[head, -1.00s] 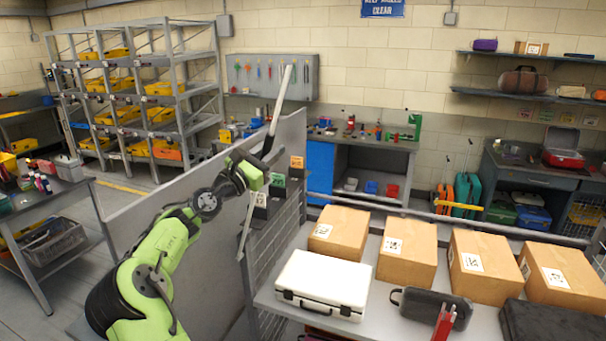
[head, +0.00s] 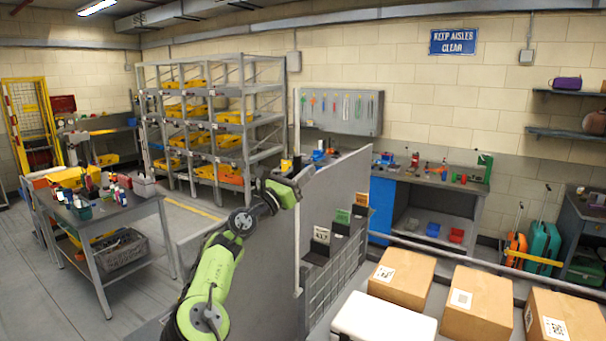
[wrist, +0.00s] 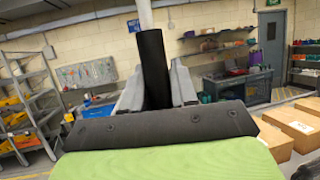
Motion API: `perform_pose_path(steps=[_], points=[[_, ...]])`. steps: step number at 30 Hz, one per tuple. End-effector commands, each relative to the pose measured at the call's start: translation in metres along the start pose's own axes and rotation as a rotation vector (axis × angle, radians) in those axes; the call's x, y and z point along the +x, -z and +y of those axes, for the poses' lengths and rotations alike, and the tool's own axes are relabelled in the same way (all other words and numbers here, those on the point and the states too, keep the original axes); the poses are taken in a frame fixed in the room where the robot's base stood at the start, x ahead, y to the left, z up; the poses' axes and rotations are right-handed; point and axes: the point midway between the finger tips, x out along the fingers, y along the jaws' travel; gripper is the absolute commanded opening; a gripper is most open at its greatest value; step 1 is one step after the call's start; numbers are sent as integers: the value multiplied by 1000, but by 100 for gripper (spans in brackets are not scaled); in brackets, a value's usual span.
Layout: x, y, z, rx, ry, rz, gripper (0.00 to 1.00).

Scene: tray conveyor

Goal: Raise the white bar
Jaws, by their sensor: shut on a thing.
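The white bar (head: 297,120) stands about upright in the head view, in front of the tool board and beside the grey panel's edge. In the wrist view its white part (wrist: 145,14) rises from a black sleeve (wrist: 152,62). My gripper (head: 295,186) is at the bar's lower part, at the end of my green arm. In the wrist view my gripper (wrist: 155,92) is shut on the bar at the black sleeve, between its two grey fingers. The bar's lower end is hidden, and the head view does not show the grip clearly.
The tall grey panel (head: 335,190) stands right beside my gripper. Cardboard boxes (head: 402,278) and a white case (head: 383,320) lie on the table at lower right. A shelf rack (head: 215,110) with yellow bins stands behind. Open floor (head: 185,235) lies to the left.

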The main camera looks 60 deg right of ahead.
Motion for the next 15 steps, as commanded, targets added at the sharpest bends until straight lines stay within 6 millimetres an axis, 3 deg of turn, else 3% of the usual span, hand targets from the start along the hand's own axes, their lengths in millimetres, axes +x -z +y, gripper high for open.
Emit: perform_pose_path(steps=[2,3,6,15], points=[[0,3,1,-3,-1,7,0],[0,3,0,-3,-1,7,31],[0,3,0,-2,0,6,46],[0,1,0,-1,1,3,48]])
